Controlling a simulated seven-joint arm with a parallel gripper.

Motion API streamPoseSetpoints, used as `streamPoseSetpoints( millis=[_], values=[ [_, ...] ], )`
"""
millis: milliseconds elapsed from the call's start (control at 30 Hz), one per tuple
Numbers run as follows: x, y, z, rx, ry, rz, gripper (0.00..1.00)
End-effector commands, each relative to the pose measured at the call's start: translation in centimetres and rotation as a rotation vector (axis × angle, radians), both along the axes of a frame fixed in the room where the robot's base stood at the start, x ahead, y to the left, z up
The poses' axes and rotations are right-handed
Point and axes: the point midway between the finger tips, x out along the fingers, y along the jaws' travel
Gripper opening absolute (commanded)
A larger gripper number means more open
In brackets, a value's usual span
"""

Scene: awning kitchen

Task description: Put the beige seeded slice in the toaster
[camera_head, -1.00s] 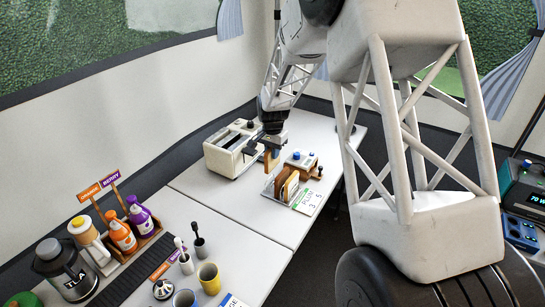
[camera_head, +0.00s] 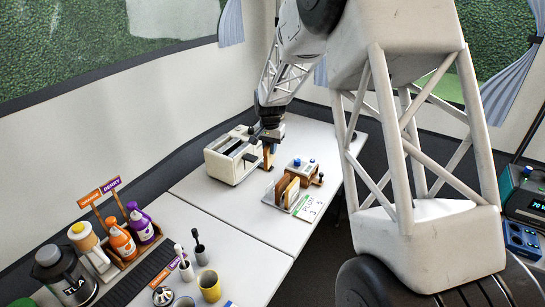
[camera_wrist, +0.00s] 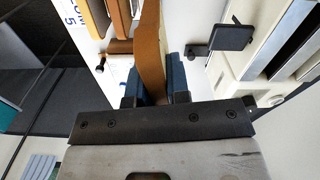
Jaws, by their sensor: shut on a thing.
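My gripper (camera_head: 271,147) is shut on a bread slice (camera_head: 266,158), held upright just right of the cream toaster (camera_head: 224,170). In the wrist view the slice (camera_wrist: 150,45) stands edge-on between the blue pads of my gripper (camera_wrist: 153,88); its crust is brown and a thin strip of paler face shows. Seeds cannot be made out. The toaster (camera_wrist: 248,62) is at the right of the wrist view, with its dark lever (camera_wrist: 232,37) beside the slice and apart from it. The slice is outside the toaster slots.
A rack (camera_head: 270,196) with other slices stands right of the toaster, by a card (camera_head: 309,206) and a wooden block with a blue knob (camera_head: 300,164). Bottles (camera_head: 122,241), a jug (camera_head: 66,278) and cups (camera_head: 209,285) are at the front left. The table between is clear.

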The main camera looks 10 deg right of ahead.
Motion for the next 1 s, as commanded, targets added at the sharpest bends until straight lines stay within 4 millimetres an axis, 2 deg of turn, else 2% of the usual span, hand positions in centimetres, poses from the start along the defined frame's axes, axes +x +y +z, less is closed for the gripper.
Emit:
streamPoseSetpoints(
  millis=[200,600,800,1000],
  values=[
    [2.3,0.8,3.8,0.0,-0.002,0.195,0.03],
    [4.9,1.9,8.3,-0.001,-0.003,0.408,0.03],
    [6.3,2.9,10.0,0.0,-0.002,0.462,0.03],
    [7.8,4.3,10.2,0.0,0.0,0.414,0.03]
  ],
)
